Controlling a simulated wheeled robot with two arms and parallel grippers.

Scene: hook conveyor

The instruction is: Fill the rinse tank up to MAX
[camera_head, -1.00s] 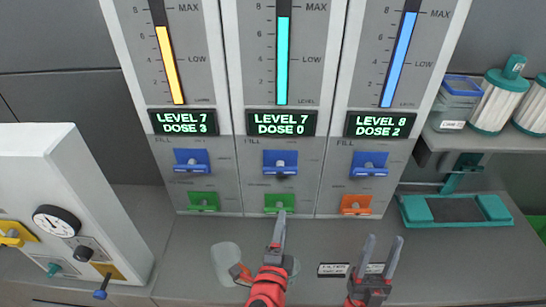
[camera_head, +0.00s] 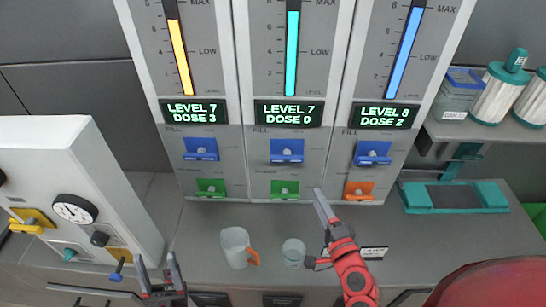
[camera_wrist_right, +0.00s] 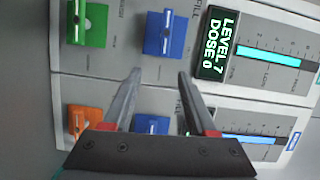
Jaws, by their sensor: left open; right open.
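Three tank columns stand side by side. The left gauge (camera_head: 180,58) is yellow and reads LEVEL 7, DOSE 3. The middle gauge (camera_head: 292,53) is cyan and reads LEVEL 7, DOSE 0. The right gauge (camera_head: 404,53) is blue and reads LEVEL 8, DOSE 2. I cannot read which is the rinse tank. Blue FILL levers (camera_head: 200,150), (camera_head: 286,151), (camera_head: 372,154) sit under the displays. My right gripper (camera_head: 319,190) is open and empty below the middle and right columns; its wrist view shows the middle blue lever (camera_wrist_right: 165,33) beyond the fingers. My left gripper (camera_head: 160,263) is open, low at left.
Green levers (camera_head: 211,188), (camera_head: 285,189) and an orange lever (camera_head: 358,190) sit below. A mug with an orange handle (camera_head: 235,247) and a clear glass (camera_head: 293,252) stand on the counter. A white gauge box (camera_head: 75,165) is left, a teal tray (camera_head: 455,198) right.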

